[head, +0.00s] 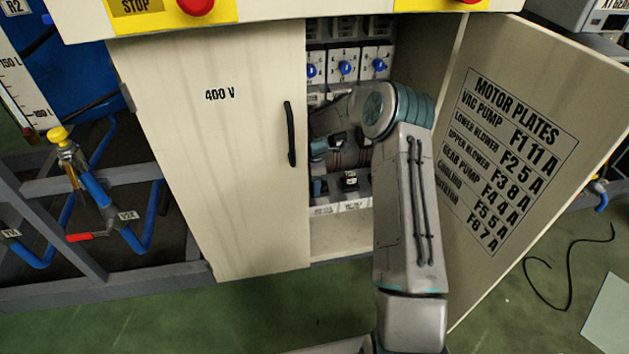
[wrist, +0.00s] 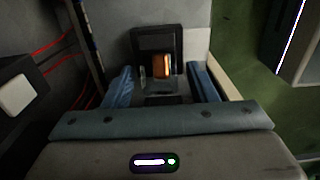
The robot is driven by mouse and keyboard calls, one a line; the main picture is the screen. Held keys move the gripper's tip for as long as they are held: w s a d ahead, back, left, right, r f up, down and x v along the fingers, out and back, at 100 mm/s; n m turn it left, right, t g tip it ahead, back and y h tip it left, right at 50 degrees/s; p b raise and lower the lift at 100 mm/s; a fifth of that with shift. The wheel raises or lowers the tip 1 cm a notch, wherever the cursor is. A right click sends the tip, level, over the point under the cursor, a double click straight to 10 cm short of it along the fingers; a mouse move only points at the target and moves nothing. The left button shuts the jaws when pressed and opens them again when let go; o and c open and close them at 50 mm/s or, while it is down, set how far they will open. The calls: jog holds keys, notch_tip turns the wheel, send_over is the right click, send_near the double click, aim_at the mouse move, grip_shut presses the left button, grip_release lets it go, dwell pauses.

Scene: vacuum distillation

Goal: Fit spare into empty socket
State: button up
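In the wrist view, the two blue fingers of my gripper (wrist: 162,78) stand well apart, with a visible gap between them. Ahead, between the finger ends, is a small amber-lit block (wrist: 163,66) against a dark square housing (wrist: 156,42). I cannot tell whether this block is the spare or whether it is fully seated. Neither finger clearly touches it. In the head view, my arm reaches into the open cabinet, and its wrist hides part of the inside. A dark unit with a white mark (head: 350,180) shows on the lower shelf there; no empty socket can be made out.
The open right door (head: 520,130) carries the motor plate list. The closed left door (head: 215,150) bounds the opening. Blue-knobbed breakers (head: 345,68) sit above my wrist. In the wrist view, red wires (wrist: 58,45) and a dark box with a white button (wrist: 17,95) are at left.

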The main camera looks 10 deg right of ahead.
notch_tip(320, 180, up, 14)
jog(key=p, duration=0.3)
jog(key=shift+w+d+p, duration=0.15)
jog(key=shift+d+p, duration=0.2)
jog(key=shift+f, duration=0.1)
